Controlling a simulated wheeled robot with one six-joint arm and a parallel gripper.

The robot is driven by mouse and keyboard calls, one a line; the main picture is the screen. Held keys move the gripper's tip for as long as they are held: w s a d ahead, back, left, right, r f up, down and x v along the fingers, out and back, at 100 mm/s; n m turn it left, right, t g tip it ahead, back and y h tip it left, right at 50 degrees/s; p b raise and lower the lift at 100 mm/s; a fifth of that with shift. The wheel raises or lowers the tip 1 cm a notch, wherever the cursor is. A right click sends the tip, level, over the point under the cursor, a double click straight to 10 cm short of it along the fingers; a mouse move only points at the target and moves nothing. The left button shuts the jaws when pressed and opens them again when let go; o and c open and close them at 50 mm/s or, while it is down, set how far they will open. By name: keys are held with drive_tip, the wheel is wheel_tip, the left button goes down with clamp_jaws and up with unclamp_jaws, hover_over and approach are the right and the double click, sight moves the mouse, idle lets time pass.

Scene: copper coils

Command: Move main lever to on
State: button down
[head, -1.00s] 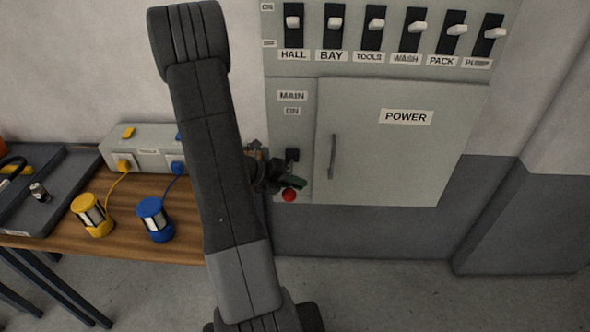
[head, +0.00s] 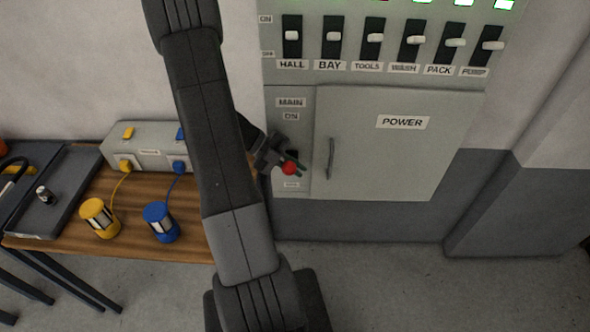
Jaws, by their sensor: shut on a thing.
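The main lever shows as a red knob (head: 289,168) on the narrow left strip of the grey power cabinet, below the MAIN and ON labels. My gripper (head: 292,164) reaches in from behind my arm and is shut on the lever at the knob. The knob is below the ON label and above a small pale label (head: 292,184) that is too small to read. A dark slot shows just above the knob. The lever's shaft is mostly hidden by my gripper.

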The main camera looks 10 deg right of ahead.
drive_tip(key=shift+w+r+n+g, duration=0.3)
drive_tip(key=shift+r, duration=0.2)
drive_tip(key=c, duration=1.5)
unclamp_jaws()
drive_tip(key=shift+w, duration=0.1)
drive_tip(key=b+v, duration=0.2)
drive_tip(key=v, duration=1.1)
drive_tip(key=shift+w+a+r, duration=0.2)
drive_tip(key=shift+w+r, duration=0.05)
drive_tip(key=shift+d, duration=0.1)
drive_tip(key=p+x, duration=0.2)
drive_tip(key=x, duration=1.2)
drive_tip(key=shift+s+a, duration=0.15)
drive_tip(key=shift+a, duration=0.05)
